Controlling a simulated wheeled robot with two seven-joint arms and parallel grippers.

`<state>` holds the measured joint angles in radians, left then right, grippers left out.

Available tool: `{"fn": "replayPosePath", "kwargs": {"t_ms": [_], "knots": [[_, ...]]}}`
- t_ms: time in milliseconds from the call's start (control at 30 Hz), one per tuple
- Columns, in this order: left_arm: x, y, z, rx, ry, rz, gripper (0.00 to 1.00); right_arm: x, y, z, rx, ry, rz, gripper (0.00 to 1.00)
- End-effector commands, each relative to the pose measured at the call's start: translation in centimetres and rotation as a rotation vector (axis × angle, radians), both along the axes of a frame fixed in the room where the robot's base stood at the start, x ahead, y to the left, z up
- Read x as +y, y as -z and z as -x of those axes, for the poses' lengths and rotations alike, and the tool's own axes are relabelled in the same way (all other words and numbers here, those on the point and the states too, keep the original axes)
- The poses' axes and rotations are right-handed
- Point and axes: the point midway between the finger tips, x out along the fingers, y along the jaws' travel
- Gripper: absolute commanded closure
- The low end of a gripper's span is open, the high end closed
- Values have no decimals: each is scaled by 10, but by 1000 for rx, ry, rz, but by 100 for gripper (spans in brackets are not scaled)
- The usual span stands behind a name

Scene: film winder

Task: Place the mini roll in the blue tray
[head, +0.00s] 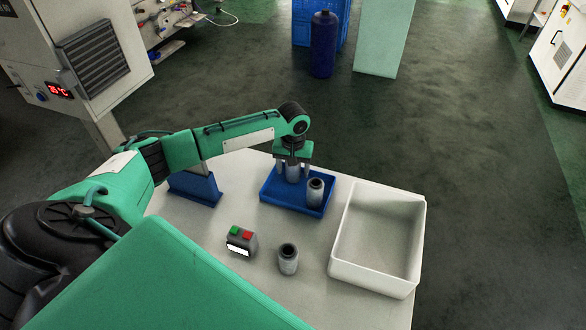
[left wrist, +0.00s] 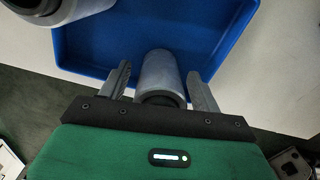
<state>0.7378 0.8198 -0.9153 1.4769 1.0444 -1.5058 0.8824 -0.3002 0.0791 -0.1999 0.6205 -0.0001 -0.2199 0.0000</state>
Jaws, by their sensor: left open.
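The blue tray (head: 298,203) stands on the white table, below my left gripper (head: 292,170). One mini roll (head: 292,174), grey with a dark core, is upright in the tray between my left gripper's fingers. In the left wrist view this roll (left wrist: 160,78) sits between the open fingers (left wrist: 158,85), with a gap on each side. A second roll (head: 315,191) stands in the tray to the right, and shows at the upper left of the left wrist view (left wrist: 70,12). A third roll (head: 288,259) stands on the table in front. My right gripper is not in view.
A white open bin (head: 375,240) stands at the table's right. A button box (head: 241,241) with green and red buttons is left of the third roll. A blue stand (head: 196,189) is left of the tray.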

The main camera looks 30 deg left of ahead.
Motion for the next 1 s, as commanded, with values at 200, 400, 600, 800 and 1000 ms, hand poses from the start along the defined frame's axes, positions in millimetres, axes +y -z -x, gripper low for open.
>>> {"fn": "replayPosePath", "kwargs": {"t_ms": [200,400,600,800,1000], "knots": [[0,-33,-1,-5,1,1,35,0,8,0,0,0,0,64],[0,-77,-1,-5,0,1,35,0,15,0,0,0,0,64],[-1,-108,-1,-3,1,1,35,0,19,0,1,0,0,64],[0,-120,-1,-1,0,1,35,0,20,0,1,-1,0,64],[0,-120,-1,0,0,1,35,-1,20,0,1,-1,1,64]]}}
